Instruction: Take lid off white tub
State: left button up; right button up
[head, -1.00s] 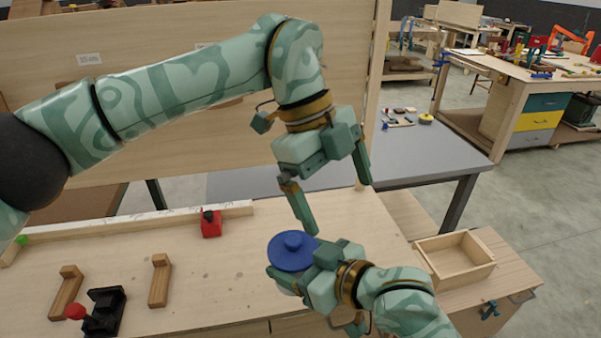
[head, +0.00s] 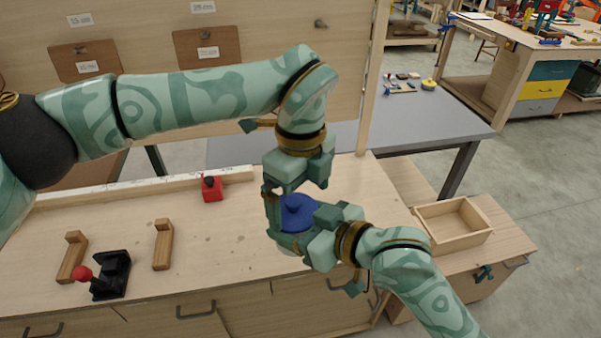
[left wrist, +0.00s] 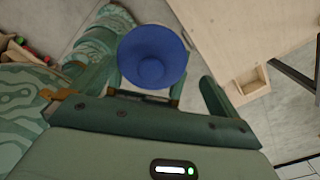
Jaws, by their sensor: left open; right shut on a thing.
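The blue lid (head: 297,214), round with a raised knob, sits on the tub, whose white side is almost wholly hidden in the head view. My right gripper (head: 298,242) is shut on the tub from the right, just under the lid. My left gripper (head: 294,194) is open and points down right over the lid, its fingers around the knob area; whether they touch the lid I cannot tell.
On the workbench (head: 215,255) stand a red block (head: 212,189), two wooden brackets (head: 163,245) and a black clamp with a red knob (head: 110,275). An open wooden box (head: 453,226) is at the right. A grey table (head: 430,120) stands behind. The bench's middle is clear.

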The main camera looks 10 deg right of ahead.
pick_arm(q)
jog(key=shift+f, duration=0.25)
jog(key=c, duration=1.1)
jog(key=shift+r, duration=0.1)
jog(key=shift+r, duration=1.05)
